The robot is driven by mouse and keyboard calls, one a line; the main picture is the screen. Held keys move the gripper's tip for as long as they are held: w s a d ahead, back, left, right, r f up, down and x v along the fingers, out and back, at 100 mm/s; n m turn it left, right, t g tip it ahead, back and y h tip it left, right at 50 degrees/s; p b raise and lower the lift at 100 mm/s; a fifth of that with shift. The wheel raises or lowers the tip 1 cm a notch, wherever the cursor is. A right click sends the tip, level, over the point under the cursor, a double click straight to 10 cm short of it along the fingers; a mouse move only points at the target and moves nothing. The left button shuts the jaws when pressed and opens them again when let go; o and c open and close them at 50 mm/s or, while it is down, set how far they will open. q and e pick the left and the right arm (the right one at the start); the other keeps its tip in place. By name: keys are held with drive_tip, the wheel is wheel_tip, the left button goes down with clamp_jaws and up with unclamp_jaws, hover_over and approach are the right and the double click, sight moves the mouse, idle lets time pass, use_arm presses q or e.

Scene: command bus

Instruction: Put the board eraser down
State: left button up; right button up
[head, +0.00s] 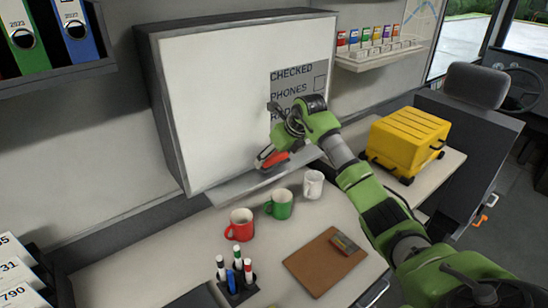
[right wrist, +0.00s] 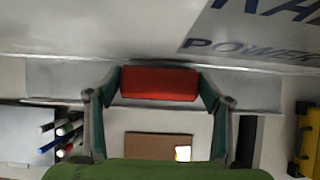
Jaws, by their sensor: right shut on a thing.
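The red board eraser (head: 275,160) is between the fingers of my right gripper (head: 268,154), in front of the lower edge of the whiteboard (head: 220,110). In the right wrist view the eraser (right wrist: 160,84) sits between the two fingertips (right wrist: 160,88), with the grey ledge (right wrist: 60,80) around it in the picture. The ledge also shows in the head view (head: 235,188), below the board. I cannot tell whether the eraser touches the ledge. My left gripper is out of view.
Red (head: 240,225), green (head: 280,204) and white (head: 313,184) mugs stand on the desk below the ledge. A marker holder (head: 236,288) and a brown clipboard (head: 318,268) are nearer. A yellow case (head: 408,142) stands at right. The ledge's left part is clear.

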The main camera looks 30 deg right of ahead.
drive_tip(key=shift+a+f+p, duration=0.1)
drive_tip(key=shift+f+p, duration=0.2)
drive_tip(key=shift+f, duration=0.2)
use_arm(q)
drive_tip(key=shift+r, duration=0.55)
use_arm(e)
drive_tip(key=shift+f, duration=0.3)
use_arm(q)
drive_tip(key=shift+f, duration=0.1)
use_arm(e)
drive_tip(key=shift+f, duration=0.1)
drive_tip(key=o, duration=1)
drive_tip(key=shift+r, duration=0.3)
use_arm(q)
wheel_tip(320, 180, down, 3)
drive_tip(key=b, duration=0.3)
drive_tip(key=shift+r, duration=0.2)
use_arm(e)
drive_tip(key=v, duration=1.1)
drive_tip(key=shift+s+r, duration=0.25)
drive_tip(key=shift+r, duration=0.05)
